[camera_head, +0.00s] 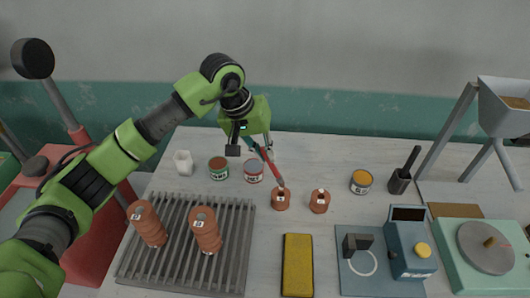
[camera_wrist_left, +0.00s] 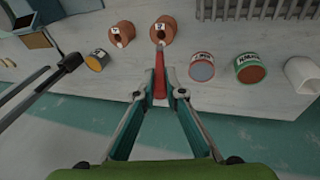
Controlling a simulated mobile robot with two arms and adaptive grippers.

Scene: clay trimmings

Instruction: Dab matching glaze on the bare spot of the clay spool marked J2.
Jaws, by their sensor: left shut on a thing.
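My left gripper (camera_head: 260,150) is shut on a red-handled brush (camera_head: 269,168), which slants down to the right. In the left wrist view the gripper (camera_wrist_left: 160,90) pinches the brush (camera_wrist_left: 159,66). Its pale tip is at a short clay spool (camera_head: 281,201), also in the wrist view (camera_wrist_left: 162,33); I cannot tell whether it touches. Another short spool (camera_head: 319,203) stands to its right. Two taller spools (camera_head: 150,226) (camera_head: 207,235) stand on the rack. The labels are too small to read surely. Glaze pots stand behind: green-label (camera_head: 218,174), red-label (camera_head: 253,175) and orange-filled (camera_head: 361,187).
A slatted grey rack (camera_head: 183,283) lies front left. A yellow sponge block (camera_head: 298,265) and a blue mat with a blue box (camera_head: 410,262) lie at the front.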

